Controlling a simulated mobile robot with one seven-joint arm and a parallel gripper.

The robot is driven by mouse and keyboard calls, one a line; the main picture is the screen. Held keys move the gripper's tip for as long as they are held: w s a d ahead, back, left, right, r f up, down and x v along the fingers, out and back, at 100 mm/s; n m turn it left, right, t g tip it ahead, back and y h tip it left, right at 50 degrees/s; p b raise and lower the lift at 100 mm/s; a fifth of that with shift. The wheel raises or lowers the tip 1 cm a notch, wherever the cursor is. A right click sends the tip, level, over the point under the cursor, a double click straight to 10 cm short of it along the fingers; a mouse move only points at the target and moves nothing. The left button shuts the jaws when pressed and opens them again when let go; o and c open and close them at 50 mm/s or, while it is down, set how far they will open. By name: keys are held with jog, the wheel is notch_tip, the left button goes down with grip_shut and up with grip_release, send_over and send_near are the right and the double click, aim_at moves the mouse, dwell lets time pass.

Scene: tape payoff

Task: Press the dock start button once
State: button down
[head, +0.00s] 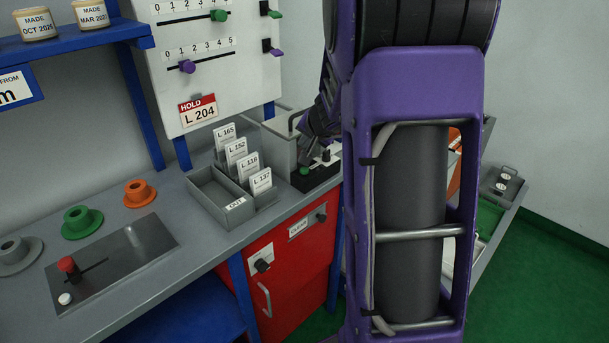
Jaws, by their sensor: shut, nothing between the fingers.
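A black control box (318,177) sits at the right end of the grey bench, with a green round button (305,171) on its near left part and a small pale knob or button (326,155) further back. No label naming the dock start button can be read. My gripper (304,159) is shut and empty, pointing down just above and behind the green button. My arm hides part of the box's right side, and I cannot tell whether the fingertips touch anything.
A grey bin with cards (238,204) stands left of the box. A white slider panel (200,90) rises behind. A red cabinet (290,275) is below.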

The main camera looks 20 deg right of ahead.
aim_at(305, 173)
notch_tip(305, 173, down, 5)
jog(key=b, duration=0.4)
jog(key=shift+f, duration=0.15)
dwell(1.7)
jog(key=shift+f+b, duration=0.35)
jog(key=shift+b, duration=0.25)
jog(key=shift+f+b, duration=0.4)
jog(key=shift+f, duration=0.05)
dwell(0.4)
jog(key=shift+r, duration=0.1)
jog(key=shift+r+p, duration=0.65)
jog(key=shift+r, duration=0.15)
notch_tip(305, 173, up, 5)
jog(key=p, duration=0.4)
jog(key=shift+r, duration=0.1)
